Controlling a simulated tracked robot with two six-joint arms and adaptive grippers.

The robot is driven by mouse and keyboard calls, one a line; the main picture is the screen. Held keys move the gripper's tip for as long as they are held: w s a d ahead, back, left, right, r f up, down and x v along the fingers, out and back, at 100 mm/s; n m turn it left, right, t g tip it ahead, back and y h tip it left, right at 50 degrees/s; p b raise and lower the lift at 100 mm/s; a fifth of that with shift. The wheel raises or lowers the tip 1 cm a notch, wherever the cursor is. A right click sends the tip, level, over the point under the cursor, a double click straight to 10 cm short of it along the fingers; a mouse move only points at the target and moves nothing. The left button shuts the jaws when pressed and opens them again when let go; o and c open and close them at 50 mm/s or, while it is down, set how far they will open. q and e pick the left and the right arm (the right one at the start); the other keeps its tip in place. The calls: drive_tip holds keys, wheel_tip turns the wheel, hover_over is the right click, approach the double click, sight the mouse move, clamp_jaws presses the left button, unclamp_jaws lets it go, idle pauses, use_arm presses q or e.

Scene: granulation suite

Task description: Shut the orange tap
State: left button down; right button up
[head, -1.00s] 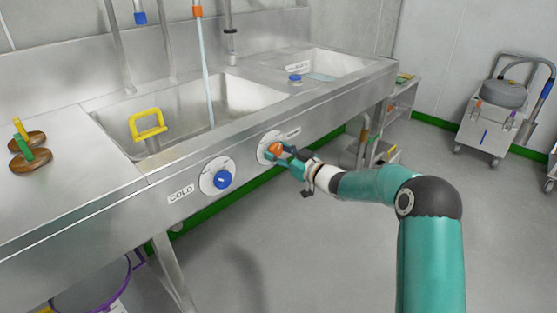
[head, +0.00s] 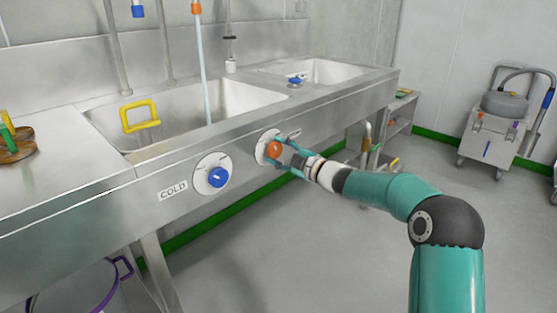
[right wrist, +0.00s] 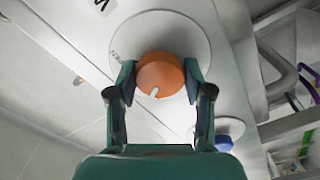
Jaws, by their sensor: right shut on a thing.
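The orange tap (head: 273,148) is a round knob on a white dial plate on the front panel of the steel sink. It also shows in the right wrist view (right wrist: 163,72), with a pale pointer mark on its near lower edge. My right gripper (head: 279,151) is shut on this knob, one finger on each side in the wrist view. A pale blue water stream (head: 206,80) runs from the orange-tipped spout (head: 196,8) into the large basin (head: 235,98). My left gripper is not in view.
The blue cold tap (head: 217,177) sits on the panel left of the orange one. A yellow handle (head: 140,116) stands in the basin. A wheeled machine (head: 490,135) stands at the back right. The floor in front of the sink is open.

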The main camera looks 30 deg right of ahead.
drive_tip(key=shift+a+f+n+b, duration=0.15)
drive_tip(key=shift+n+b, duration=0.55)
drive_tip(key=shift+n, duration=0.7)
drive_tip(key=shift+f, duration=0.1)
drive_tip(key=o, duration=1.2)
drive_tip(key=shift+c, duration=0.2)
drive_tip(key=shift+s+r, duration=0.1)
drive_tip(key=shift+r, duration=0.1)
